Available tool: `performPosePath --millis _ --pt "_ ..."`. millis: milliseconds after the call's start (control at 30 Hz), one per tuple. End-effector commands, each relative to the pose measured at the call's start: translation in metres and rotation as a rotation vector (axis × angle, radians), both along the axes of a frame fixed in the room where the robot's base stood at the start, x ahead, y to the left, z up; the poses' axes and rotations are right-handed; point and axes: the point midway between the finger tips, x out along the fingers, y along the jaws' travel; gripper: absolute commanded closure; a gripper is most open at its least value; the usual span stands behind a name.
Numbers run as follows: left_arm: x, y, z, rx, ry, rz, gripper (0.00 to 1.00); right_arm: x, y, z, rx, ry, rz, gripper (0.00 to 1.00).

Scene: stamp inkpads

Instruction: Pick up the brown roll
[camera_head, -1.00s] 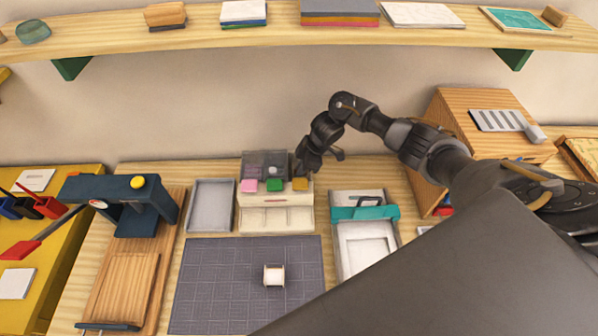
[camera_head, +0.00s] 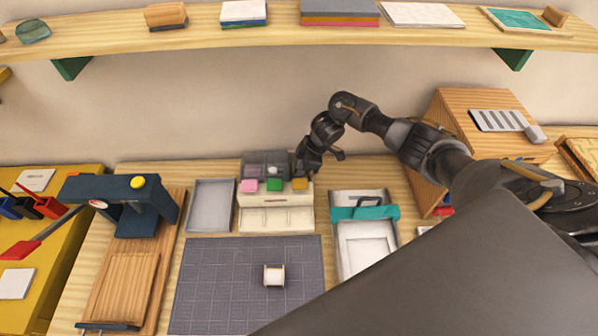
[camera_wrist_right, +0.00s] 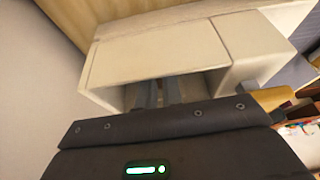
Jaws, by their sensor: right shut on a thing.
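A pale box with compartments (camera_head: 276,219) stands at the back of the table, with pink, green and orange blocks along its top front edge. My right gripper (camera_head: 302,177) reaches down into its back right part, behind the orange block (camera_head: 300,184). In the right wrist view my fingers (camera_wrist_right: 160,95) are inside an opening of the box (camera_wrist_right: 155,50), close together. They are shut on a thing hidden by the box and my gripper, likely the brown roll. No brown roll shows clearly in either view. My left gripper is not in view.
A white spool (camera_head: 274,275) stands on the grey mat (camera_head: 215,285) in front. A grey tray (camera_head: 209,207) lies left of the box, and a tray with a teal bar (camera_head: 366,213) right of it. A wooden cabinet (camera_head: 470,115) stands at the right. A shelf (camera_head: 200,30) runs above.

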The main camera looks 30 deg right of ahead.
Motion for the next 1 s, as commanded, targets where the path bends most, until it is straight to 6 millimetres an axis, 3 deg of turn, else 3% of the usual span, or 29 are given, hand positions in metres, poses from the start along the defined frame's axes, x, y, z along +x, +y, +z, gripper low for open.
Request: performPosePath --millis 467,900,1000 --pt "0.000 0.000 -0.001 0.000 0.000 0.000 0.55 0.001 0.000 0.005 0.000 -0.002 0.001 1.00" --pt "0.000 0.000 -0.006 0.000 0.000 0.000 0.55 0.001 -0.001 0.084 -0.002 -0.005 0.002 1.00" --pt "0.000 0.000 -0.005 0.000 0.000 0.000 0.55 0.001 0.000 0.095 -0.001 -0.004 0.001 1.00"
